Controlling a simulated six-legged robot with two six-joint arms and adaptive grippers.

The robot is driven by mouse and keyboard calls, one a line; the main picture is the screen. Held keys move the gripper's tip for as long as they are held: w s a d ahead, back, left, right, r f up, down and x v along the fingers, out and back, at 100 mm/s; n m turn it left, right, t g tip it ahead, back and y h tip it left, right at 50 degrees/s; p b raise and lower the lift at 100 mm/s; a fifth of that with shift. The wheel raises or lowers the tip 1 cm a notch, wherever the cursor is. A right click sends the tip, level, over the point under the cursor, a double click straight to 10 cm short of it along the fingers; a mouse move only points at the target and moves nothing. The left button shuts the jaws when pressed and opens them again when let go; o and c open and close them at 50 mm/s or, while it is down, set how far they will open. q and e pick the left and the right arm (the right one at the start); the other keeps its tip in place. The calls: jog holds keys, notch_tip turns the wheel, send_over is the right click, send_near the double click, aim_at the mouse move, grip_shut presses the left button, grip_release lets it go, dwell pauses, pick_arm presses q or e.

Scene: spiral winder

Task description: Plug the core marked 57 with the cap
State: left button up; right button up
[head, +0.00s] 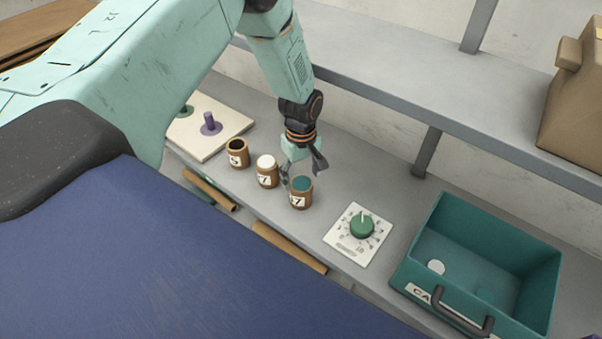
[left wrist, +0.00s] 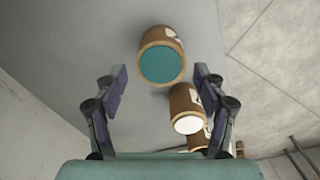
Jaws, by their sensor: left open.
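Three brown cores stand upright in a row on the grey shelf. The left core (head: 237,153) has a dark open top, the middle core (head: 267,174) a white top. The right core (head: 299,198) has a teal top (head: 302,184), which looks like a cap filling its mouth; its label shows a 7, the rest unclear. My left gripper (head: 302,172) is open just above and behind the right core. In the left wrist view the teal-topped core (left wrist: 162,59) lies between and beyond the open fingers, apart from them. My right gripper is not in view.
A teal bin (head: 415,247) marked "CA…" stands at the right with a white disc (head: 436,267) inside. A dial plate (head: 357,234) lies between cores and bin. A pegged board (head: 205,140) is at the left. Brown tubes (head: 290,248) lie along the front edge.

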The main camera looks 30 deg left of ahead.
aim_at(302, 182)
pick_arm(q)
notch_tip(302, 182, up, 12)
dwell(0.6)
jog(key=shift+a, duration=0.1)
dwell(0.4)
